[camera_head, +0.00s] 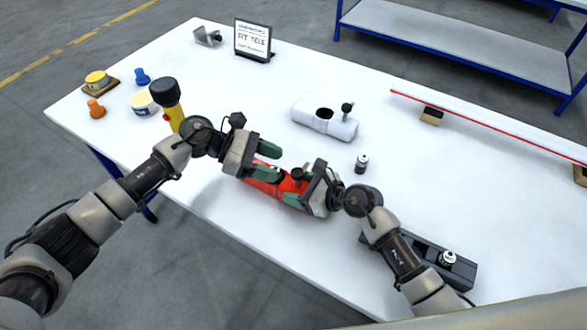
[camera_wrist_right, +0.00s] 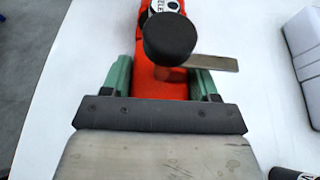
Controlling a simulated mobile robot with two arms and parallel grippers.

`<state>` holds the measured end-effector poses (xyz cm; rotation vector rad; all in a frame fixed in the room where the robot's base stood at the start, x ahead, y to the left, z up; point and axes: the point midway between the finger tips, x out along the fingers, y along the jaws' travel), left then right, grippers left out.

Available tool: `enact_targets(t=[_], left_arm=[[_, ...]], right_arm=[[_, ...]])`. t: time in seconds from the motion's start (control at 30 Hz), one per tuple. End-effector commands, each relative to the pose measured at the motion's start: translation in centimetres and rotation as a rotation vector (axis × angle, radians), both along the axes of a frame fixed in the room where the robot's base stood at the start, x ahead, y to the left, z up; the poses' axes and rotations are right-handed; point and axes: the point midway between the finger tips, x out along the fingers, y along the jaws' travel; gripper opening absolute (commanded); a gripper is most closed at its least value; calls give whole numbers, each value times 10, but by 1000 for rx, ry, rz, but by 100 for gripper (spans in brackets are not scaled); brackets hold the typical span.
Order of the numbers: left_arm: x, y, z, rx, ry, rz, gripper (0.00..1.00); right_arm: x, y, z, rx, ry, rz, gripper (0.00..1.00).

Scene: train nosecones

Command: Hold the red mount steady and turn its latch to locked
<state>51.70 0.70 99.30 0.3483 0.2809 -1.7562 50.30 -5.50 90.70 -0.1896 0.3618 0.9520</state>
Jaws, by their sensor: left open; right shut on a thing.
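The red mount (camera_head: 262,187) lies on the white table near its front edge, between my two grippers. Its red body (camera_wrist_right: 160,84) also shows in the right wrist view. A round black knob (camera_wrist_right: 170,38) with a flat metal lever (camera_wrist_right: 215,62) pointing right sits above the body. My right gripper (camera_wrist_right: 162,78) is shut on the red body, with a green finger along each side. My left gripper (camera_head: 266,162) is open at the mount's left end, its green fingers apart. Whether it touches the mount cannot be told. The mount's left end is partly hidden by it.
A white mount-like block (camera_head: 318,120) with a black knob stands behind. A small cylinder (camera_head: 362,163) stands to the right, and a dark tray (camera_head: 425,255) at right front. A yellow-black post (camera_head: 166,95) is near my left arm. Table between is clear.

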Motion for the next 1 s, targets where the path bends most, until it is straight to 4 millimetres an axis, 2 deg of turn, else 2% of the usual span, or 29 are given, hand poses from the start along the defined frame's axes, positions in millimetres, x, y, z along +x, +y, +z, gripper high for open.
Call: enact_targets(t=[0.1, 0.3, 0.7, 1.0], left_arm=[[-5, -22, -9, 0, 1, -2, 55], [-9, -44, -18, 0, 1, -1, 55], [-11, -50, -21, 2, 0, 0, 55], [-11, -50, -21, 2, 0, 0, 9]], right_arm=[[0, 0, 0, -1, 1, 1, 31], [0, 0, -1, 0, 1, 0, 31], [0, 0, -1, 0, 1, 0, 31], [0, 0, -1, 0, 1, 0, 31]])
